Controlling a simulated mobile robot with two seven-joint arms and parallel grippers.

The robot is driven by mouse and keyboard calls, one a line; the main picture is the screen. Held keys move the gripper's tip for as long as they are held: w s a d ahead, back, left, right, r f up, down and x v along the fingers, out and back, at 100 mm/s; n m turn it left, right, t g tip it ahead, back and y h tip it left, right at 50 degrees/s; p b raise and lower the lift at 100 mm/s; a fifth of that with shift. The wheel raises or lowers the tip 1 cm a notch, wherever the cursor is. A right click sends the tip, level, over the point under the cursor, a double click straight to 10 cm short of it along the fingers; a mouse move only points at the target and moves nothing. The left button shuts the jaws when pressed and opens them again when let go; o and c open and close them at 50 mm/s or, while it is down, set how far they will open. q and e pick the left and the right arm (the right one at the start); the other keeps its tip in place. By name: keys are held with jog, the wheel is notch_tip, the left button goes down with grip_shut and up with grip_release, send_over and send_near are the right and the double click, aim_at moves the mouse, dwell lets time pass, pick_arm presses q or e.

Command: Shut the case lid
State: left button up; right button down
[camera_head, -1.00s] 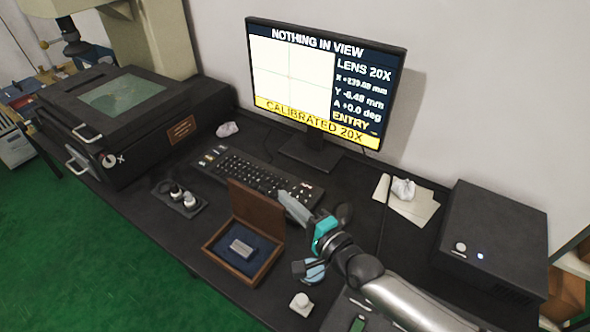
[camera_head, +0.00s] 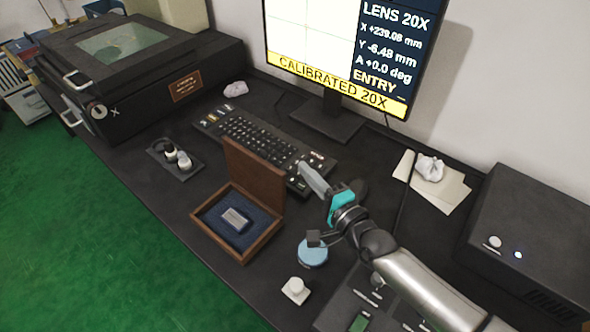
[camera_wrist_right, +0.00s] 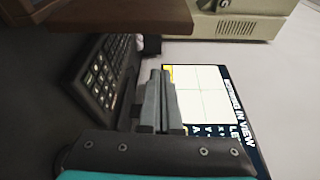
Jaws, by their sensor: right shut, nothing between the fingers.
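The wooden case (camera_head: 237,251) stands open on the dark bench, with a blue lining and a small grey metal block (camera_head: 235,219) inside. Its lid (camera_head: 254,177) stands upright along the back side, towards the keyboard. My right gripper (camera_head: 305,168) is shut and empty, just right of the lid's upper right corner and above the keyboard; contact with the lid cannot be made out. In the right wrist view the shut fingers (camera_wrist_right: 157,98) point towards the monitor, and a brown wooden edge, apparently the lid (camera_wrist_right: 110,14), crosses the top. My left gripper is not in view.
A keyboard (camera_head: 250,137) lies behind the case, with a monitor (camera_head: 335,45) beyond it. A knob panel (camera_head: 174,160) is to the left. A blue round item (camera_head: 312,252) and a white knob (camera_head: 296,289) are to the right. A black box (camera_head: 530,240) stands far right.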

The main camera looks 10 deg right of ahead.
aim_at(259, 173)
jog(key=b+x, duration=0.2)
jog(key=x, duration=0.7)
pick_arm(q)
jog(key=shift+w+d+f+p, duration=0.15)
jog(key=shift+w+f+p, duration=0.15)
jog(key=shift+p, duration=0.4)
pick_arm(e)
jog(key=s+a, duration=0.2)
jog(key=s, duration=0.1)
jog(key=shift+a+r, duration=0.25)
jog(key=shift+a, duration=0.1)
